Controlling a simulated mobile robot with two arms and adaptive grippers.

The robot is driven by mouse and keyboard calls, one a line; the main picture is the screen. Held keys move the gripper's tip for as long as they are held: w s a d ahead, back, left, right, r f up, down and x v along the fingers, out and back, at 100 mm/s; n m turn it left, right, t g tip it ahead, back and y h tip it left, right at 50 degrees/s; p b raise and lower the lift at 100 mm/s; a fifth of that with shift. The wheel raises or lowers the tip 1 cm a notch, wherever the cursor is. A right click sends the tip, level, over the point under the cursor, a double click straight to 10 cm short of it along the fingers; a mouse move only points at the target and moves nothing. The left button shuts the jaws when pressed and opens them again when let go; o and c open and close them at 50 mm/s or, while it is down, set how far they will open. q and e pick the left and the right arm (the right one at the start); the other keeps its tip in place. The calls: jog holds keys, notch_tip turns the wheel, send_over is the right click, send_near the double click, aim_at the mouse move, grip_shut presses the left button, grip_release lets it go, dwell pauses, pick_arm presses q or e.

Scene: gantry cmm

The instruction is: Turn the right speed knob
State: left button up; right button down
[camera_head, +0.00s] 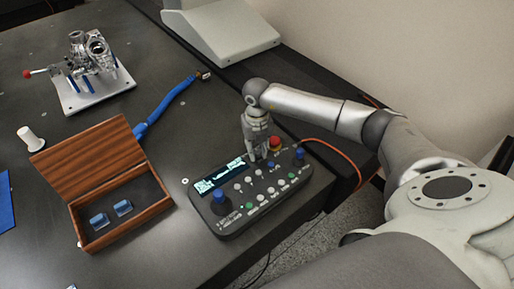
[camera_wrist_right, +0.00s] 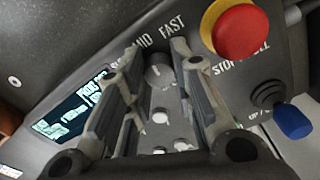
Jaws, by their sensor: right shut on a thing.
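The control box (camera_head: 233,226) lies on the dark table, with a lit screen (camera_head: 221,175) and several small knobs and buttons. My right gripper (camera_head: 257,156) reaches down to its far side, beside the red stop button (camera_head: 275,142). In the wrist view, the grey round speed knob (camera_wrist_right: 159,76) sits below the "MID" and "FAST" lettering, between the fingers of my right gripper (camera_wrist_right: 158,58), which is shut on it. In the head view the gripper hides this knob. My left gripper is not in view.
Two blue-topped joysticks (camera_head: 220,198) (camera_head: 298,154) stand at the box's ends; the red stop button (camera_wrist_right: 238,32) is close right of the fingers. A metal fixture (camera_head: 90,60) stands farther back.

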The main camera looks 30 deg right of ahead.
aim_at(257, 151)
jog(key=m+p, duration=0.1)
jog(key=m, duration=0.3)
jog(key=shift+r+m, duration=0.1)
jog(key=shift+m, duration=0.2)
jog(key=shift+m+p, duration=0.45)
jog(key=shift+m, duration=1.45)
jog(key=c, duration=1.2)
grip_release()
notch_tip(257, 151, up, 12)
